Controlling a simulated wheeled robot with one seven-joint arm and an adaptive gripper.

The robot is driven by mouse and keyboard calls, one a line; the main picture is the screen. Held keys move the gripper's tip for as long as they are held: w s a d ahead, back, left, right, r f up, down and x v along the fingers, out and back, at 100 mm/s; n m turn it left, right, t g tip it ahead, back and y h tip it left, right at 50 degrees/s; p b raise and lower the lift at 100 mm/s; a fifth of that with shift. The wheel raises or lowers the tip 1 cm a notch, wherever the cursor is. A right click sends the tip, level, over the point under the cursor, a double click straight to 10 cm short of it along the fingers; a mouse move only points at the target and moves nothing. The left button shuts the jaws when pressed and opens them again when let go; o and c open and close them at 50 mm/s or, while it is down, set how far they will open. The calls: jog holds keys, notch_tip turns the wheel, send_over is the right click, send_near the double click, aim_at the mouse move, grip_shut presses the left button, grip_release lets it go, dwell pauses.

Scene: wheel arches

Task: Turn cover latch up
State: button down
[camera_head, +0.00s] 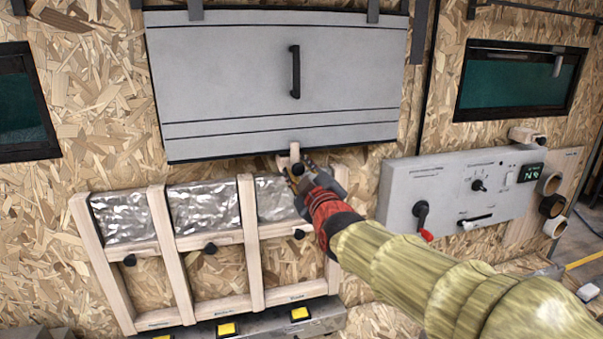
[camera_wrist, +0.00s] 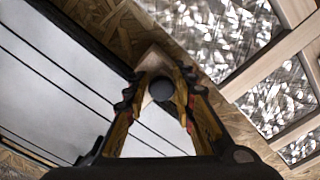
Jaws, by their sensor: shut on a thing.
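The cover (camera_head: 235,85) is a large light-grey panel on the wall with a black vertical handle (camera_head: 295,72); it also shows in the wrist view (camera_wrist: 50,85). The cover latch (camera_head: 295,153) is a small pale wooden piece at the middle of the cover's lower edge. In the wrist view the latch (camera_wrist: 152,62) shows with a dark round knob (camera_wrist: 162,88) between my fingers. My gripper (camera_head: 298,170) is at the latch from below right, its fingers (camera_wrist: 160,92) closed around the latch's knob. The exact finger contact is partly hidden.
A wooden frame (camera_head: 160,215) with silvery insulation (camera_head: 205,205) stands below the cover. A grey control panel (camera_head: 455,195) with a red-tipped lever is to the right of my gripper. Dark windows (camera_head: 518,80) flank the cover. A box with yellow buttons (camera_head: 228,329) sits at the bottom.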

jog(key=shift+s+a+r, duration=0.1)
jog(key=shift+r, duration=0.45)
jog(key=c, duration=1.9)
grip_release()
jog(key=o, duration=0.4)
jog(key=shift+a+f, duration=0.15)
jog(key=shift+a, duration=0.05)
jog(key=shift+c, duration=0.2)
jog(key=shift+f, duration=0.1)
jog(key=shift+f, duration=0.1)
jog(key=v, duration=1.2)
